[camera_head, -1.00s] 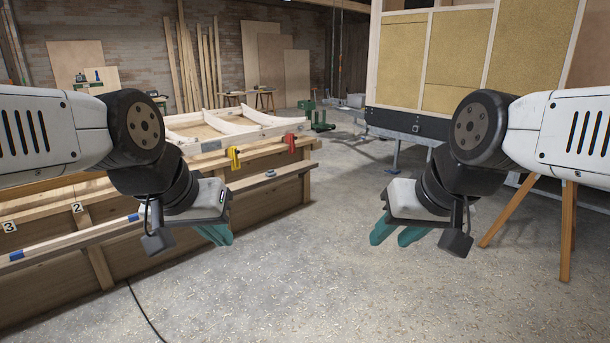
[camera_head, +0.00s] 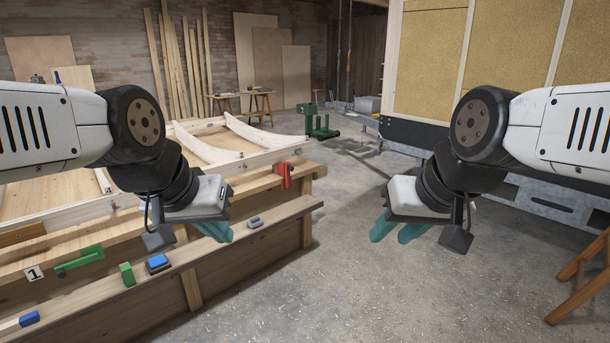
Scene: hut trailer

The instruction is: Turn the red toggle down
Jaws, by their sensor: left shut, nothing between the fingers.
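The red toggle (camera_head: 284,175) is on the far right part of the workbench's front side, near the corner. Its handle appears upright, though it is small in the picture. My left gripper (camera_head: 215,232) has teal fingers that are shut and empty. It shows to the left of and below the red toggle in the picture, apart from it. My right gripper (camera_head: 396,230) hangs over the open floor to the right of the bench, its teal fingers apart and empty.
The workbench (camera_head: 240,245) fills the left, with a front ledge carrying a grey block (camera_head: 255,222), a blue block (camera_head: 158,263) and a green block (camera_head: 127,274). A green toggle (camera_head: 80,262) sits further left. The trailer (camera_head: 420,132) stands right. Concrete floor between is clear.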

